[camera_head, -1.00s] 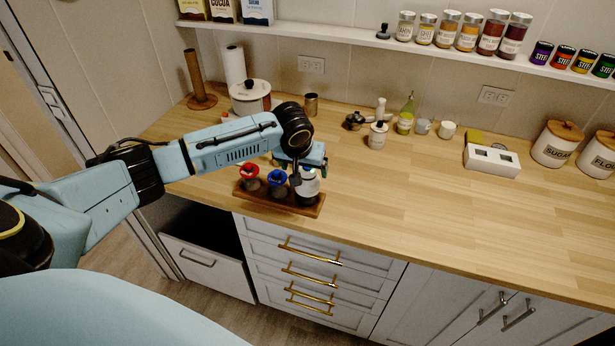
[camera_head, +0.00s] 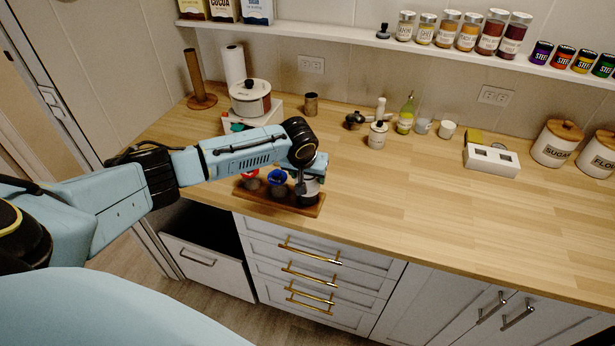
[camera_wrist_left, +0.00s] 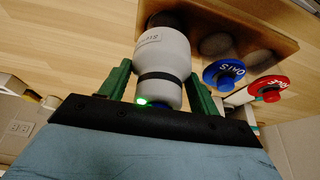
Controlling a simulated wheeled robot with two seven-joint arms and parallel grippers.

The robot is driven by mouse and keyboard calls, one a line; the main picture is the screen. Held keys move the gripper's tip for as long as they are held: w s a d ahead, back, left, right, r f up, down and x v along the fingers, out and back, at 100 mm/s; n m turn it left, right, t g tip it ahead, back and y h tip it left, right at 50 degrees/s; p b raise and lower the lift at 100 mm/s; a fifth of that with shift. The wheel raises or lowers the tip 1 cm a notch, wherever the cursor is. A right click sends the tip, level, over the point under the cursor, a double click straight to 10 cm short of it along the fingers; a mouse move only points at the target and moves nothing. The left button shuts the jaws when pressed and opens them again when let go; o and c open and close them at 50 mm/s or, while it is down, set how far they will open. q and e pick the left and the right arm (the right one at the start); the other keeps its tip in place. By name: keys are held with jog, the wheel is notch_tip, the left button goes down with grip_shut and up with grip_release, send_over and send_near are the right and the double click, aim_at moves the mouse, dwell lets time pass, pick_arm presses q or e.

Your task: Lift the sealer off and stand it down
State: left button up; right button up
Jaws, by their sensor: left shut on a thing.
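The sealer (camera_head: 314,184) is a pale grey-white cylinder with a black band; in the left wrist view (camera_wrist_left: 163,52) a green light glows near its end. My left gripper (camera_head: 308,182) has its green fingers on both sides of it and is shut on it. The sealer sits at the right end of a wooden tray (camera_head: 270,203), over a dark jar mostly hidden behind it; I cannot tell whether they touch. Beside it stand a blue-lidded jar (camera_head: 277,178) marked OATS and a red-lidded jar (camera_wrist_left: 270,89). My right gripper is not in view.
The wooden counter (camera_head: 400,220) is clear to the right of the tray.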

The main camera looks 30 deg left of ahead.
pick_arm(q)
jog(key=shift+c, duration=1.2)
notch_tip(320, 180, up, 10)
jog(key=shift+f, duration=0.1)
jog(key=shift+r, duration=0.45)
jog(key=shift+r+p, duration=1.2)
jog(key=shift+p, duration=0.95)
